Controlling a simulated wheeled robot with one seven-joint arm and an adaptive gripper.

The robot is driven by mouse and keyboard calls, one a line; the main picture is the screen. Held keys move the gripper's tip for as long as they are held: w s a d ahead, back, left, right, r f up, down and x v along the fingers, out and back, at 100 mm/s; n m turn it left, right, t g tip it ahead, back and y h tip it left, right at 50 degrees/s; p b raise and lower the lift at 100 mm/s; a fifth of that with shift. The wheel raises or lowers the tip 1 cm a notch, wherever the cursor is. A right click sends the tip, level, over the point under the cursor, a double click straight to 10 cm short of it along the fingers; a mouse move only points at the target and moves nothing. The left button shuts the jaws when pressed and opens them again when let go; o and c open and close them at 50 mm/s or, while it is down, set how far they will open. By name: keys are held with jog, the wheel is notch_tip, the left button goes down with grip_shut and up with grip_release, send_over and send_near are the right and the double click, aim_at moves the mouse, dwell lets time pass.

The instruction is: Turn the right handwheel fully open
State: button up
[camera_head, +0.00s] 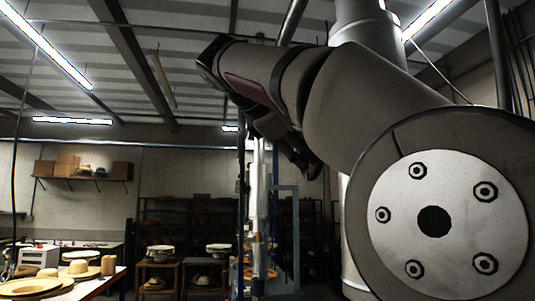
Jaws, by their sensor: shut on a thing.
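My grey arm rises from the large round joint at the right, bends at the upper left and folds back behind itself. Its dark end, my gripper (297,160), shows small and in shadow below the arm, in the middle of the view. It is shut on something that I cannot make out. I cannot pick out the right handwheel for certain; the arm covers much of the middle and right. A blue frame (284,240) stands behind a pale vertical column (262,190), with small orange parts low down.
A table (95,284) with straw hats is at the lower left. Wooden stands (157,272) with hats are left of centre. A wall shelf (80,178) holds boxes and hats. A thick white pipe (350,275) runs vertically behind my arm. Dark shelving lines the back.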

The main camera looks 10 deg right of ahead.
jog(key=shift+f+n+g, duration=0.1)
jog(key=shift+n+g, duration=0.2)
jog(key=shift+g, duration=0.2)
dwell(0.3)
jog(key=o, duration=0.9)
jog(key=shift+c, duration=0.2)
jog(key=shift+a, duration=0.1)
jog(key=shift+s+a+r, duration=0.15)
jog(key=shift+a+r, duration=0.05)
jog(key=shift+r, duration=0.1)
jog(key=s+a, duration=0.8)
jog(key=a, duration=0.3)
jog(key=shift+s+a+r, duration=0.15)
jog(key=shift+r, duration=0.3)
